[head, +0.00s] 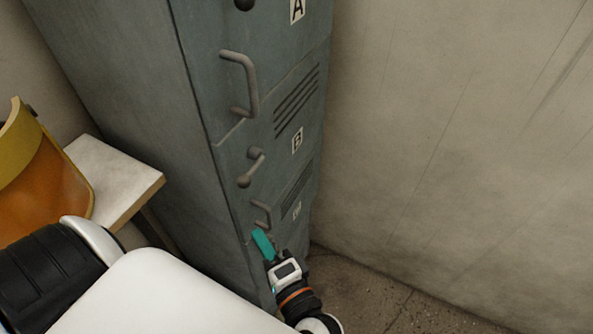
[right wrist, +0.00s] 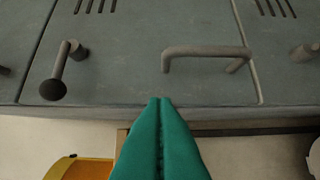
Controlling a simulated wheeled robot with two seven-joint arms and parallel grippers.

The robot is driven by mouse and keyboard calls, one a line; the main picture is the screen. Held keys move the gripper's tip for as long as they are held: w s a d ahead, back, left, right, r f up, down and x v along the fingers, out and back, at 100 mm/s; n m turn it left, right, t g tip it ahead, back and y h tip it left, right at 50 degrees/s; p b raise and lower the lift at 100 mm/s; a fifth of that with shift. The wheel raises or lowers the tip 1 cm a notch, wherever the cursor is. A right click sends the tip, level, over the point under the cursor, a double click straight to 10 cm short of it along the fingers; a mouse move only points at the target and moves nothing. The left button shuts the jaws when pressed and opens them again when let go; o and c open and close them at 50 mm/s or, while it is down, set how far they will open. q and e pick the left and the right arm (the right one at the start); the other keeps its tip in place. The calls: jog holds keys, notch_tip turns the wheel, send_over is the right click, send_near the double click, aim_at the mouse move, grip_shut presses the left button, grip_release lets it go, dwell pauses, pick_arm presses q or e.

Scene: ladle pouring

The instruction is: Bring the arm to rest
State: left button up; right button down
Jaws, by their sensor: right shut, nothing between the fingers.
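My right gripper (head: 262,240) reaches down to the lower part of a grey-green metal locker (head: 140,75). Its teal fingers are pressed together and empty, and they also show in the right wrist view (right wrist: 160,125). In the head view the fingers overlap the locker near the lowest bar handle (head: 262,212). In the right wrist view a bar handle (right wrist: 205,51) is beyond the fingertips to the right and a knobbed latch (right wrist: 60,70) is to the left. The fingers grip neither; whether they touch the locker I cannot tell. My left gripper is not in view.
The locker's doors, labelled A and B higher up, look closed. A larger bar handle (head: 250,85) sticks out above. At left, a yellow-orange curved object (head: 45,180) stands by a pale tabletop (head: 115,175). A plain wall (head: 450,130) and bare floor (head: 370,295) lie at right.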

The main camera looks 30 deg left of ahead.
jog(key=b+v, duration=0.2)
jog(key=v, duration=0.7)
jog(key=w+d+f+n+g+h+b, duration=0.1)
jog(key=d+f+h, duration=0.35)
jog(key=f, duration=0.85)
jog(key=w+d+f+n+h+b, duration=0.1)
jog(key=d+f+n+h, duration=0.1)
jog(key=d+f, duration=0.8)
jog(key=w+d+f+n+g+h+b, duration=0.15)
jog(key=f+h, duration=0.25)
jog(key=f, duration=1.2)
jog(key=s+d+f+n+g+h, duration=0.1)
jog(key=s+d+f, duration=0.2)
jog(key=d+f, duration=0.3)
jog(key=s+d+f+h, duration=0.2)
jog(key=s+d+f, duration=0.2)
jog(key=d+f, duration=0.2)
jog(key=s+d+f+n+g+h, duration=0.1)
jog(key=s+d+f+g, duration=0.1)
jog(key=s+d, duration=0.3)
jog(key=s+d+f+n+g+h+b, duration=0.1)
jog(key=s+d+f, duration=0.4)
jog(key=s, duration=0.3)
jog(key=shift+s+f+g, duration=0.15)
jog(key=shift+s+g, duration=0.1)
jog(key=shift+g, duration=0.1)
jog(key=shift+w+n+h, duration=0.1)
jog(key=shift+n+h, duration=0.15)
